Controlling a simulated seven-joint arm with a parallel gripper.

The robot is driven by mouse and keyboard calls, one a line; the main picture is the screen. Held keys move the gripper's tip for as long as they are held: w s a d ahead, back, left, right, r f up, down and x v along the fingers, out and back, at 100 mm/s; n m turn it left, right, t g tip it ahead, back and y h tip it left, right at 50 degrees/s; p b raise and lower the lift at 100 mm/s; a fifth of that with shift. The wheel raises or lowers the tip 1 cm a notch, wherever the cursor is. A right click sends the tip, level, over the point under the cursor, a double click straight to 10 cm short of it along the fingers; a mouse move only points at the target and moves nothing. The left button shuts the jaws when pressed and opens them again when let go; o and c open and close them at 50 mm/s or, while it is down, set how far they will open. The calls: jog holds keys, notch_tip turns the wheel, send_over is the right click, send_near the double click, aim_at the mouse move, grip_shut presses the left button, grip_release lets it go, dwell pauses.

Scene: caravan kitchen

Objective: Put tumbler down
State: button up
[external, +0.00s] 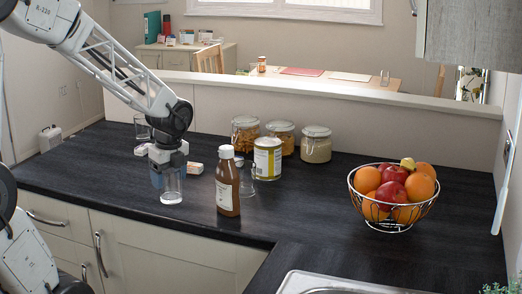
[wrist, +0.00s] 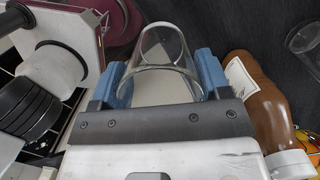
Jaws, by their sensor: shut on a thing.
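My gripper (external: 167,179) is shut on a clear glass tumbler (external: 171,190) near the front edge of the dark counter. The tumbler is upright, and its thick base is at or just above the counter; I cannot tell whether it touches. In the wrist view the tumbler (wrist: 164,55) sits between the two blue fingers of my gripper (wrist: 160,80).
A brown sauce bottle (external: 228,182) stands just right of the tumbler, with a can (external: 267,158) and another glass (external: 246,181) behind it. Storage jars (external: 316,145) line the back. A wire fruit bowl (external: 393,213) is at right. Open counter lies left (external: 90,178).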

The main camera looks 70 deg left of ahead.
jog(key=w+d, duration=0.4)
jog(key=d, duration=0.5)
jog(key=w+d, duration=0.4)
jog(key=d, duration=0.5)
jog(key=w+d, duration=0.4)
jog(key=d, duration=0.6)
jog(key=shift+r+m, duration=0.15)
jog(key=shift+m, duration=0.15)
jog(key=shift+w+a, duration=0.1)
jog(key=shift+w, duration=0.05)
jog(key=w+f, duration=0.1)
jog(key=w, duration=1.4)
jog(key=shift+a+f, duration=0.2)
jog(key=shift+a, duration=0.1)
jog(key=shift+w+f, duration=0.2)
jog(key=shift+f, duration=0.7)
jog(key=shift+w+f, duration=0.2)
jog(key=shift+f, duration=0.7)
jog(key=shift+f, duration=0.1)
